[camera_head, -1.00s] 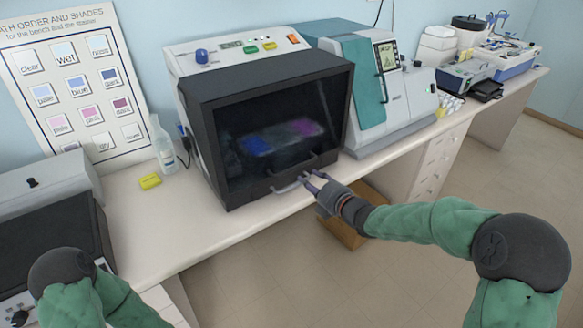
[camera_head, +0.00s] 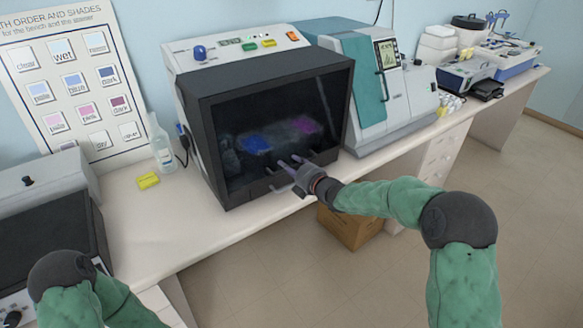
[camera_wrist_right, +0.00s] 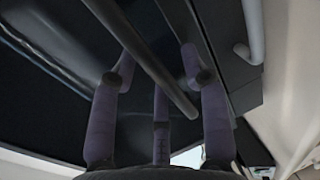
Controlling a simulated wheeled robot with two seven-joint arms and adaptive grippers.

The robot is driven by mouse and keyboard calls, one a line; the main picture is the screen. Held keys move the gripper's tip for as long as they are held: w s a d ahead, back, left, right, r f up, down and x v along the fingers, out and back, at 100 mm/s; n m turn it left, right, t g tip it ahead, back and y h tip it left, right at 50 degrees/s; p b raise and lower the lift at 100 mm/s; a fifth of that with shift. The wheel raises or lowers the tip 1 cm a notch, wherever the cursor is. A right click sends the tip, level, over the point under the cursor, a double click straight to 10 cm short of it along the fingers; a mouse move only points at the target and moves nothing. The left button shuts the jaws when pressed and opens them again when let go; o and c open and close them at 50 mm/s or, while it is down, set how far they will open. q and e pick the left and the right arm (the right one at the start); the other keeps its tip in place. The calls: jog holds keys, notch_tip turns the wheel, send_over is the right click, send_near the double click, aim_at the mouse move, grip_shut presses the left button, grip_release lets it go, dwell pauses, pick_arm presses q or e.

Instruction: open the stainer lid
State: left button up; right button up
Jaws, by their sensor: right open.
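The stainer (camera_head: 188,72) stands on the bench, with a cream top and a dark glazed front lid (camera_head: 278,120). The lid is closed; blue and purple patches show dimly through it. A handle bar (camera_head: 271,187) runs along the lid's lower front edge. My right gripper (camera_head: 292,164) is open at this handle, its fingers reaching toward the lid. In the right wrist view, a dark bar (camera_wrist_right: 145,55) crosses in front of the open fingers (camera_wrist_right: 160,75); I cannot tell whether they touch it. My left arm shows at lower left, but its gripper is out of view.
A teal and white machine (camera_head: 345,85) stands close at the stainer's right. A yellow block (camera_head: 148,181) and a clear bottle (camera_head: 162,150) are at its left. A cardboard box (camera_head: 350,228) is on the floor below. The bench front (camera_head: 190,245) is clear.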

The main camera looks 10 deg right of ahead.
grip_shut()
